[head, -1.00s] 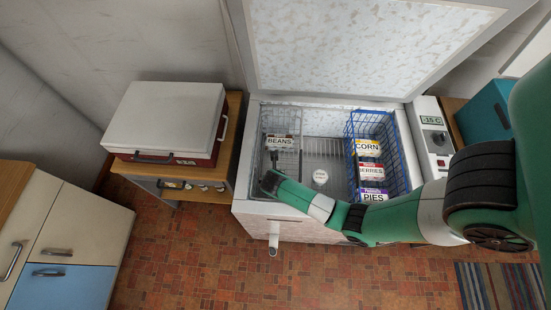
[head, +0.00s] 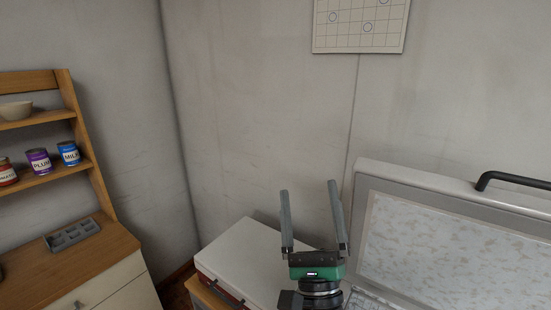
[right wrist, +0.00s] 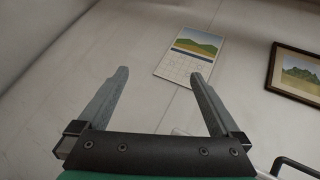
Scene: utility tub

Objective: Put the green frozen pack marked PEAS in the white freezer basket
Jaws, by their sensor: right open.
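My right gripper (head: 309,188) is raised with its fingers pointing up, wide open and empty, in front of the wall and left of the freezer lid. It also shows open and empty in the right wrist view (right wrist: 160,74), with only wall and pictures beyond it. The green PEAS pack is not visible in either current view. The white freezer basket cannot be made out; the freezer's inside is almost wholly below the head view. My left gripper is not in view.
The freezer lid (head: 460,240) stands open at the right. A white-lidded box (head: 240,255) is behind my gripper. A wooden shelf unit (head: 85,130) with tins and a bowl is at the left, with a grey tray (head: 72,233) below. A calendar (head: 361,25) hangs on the wall.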

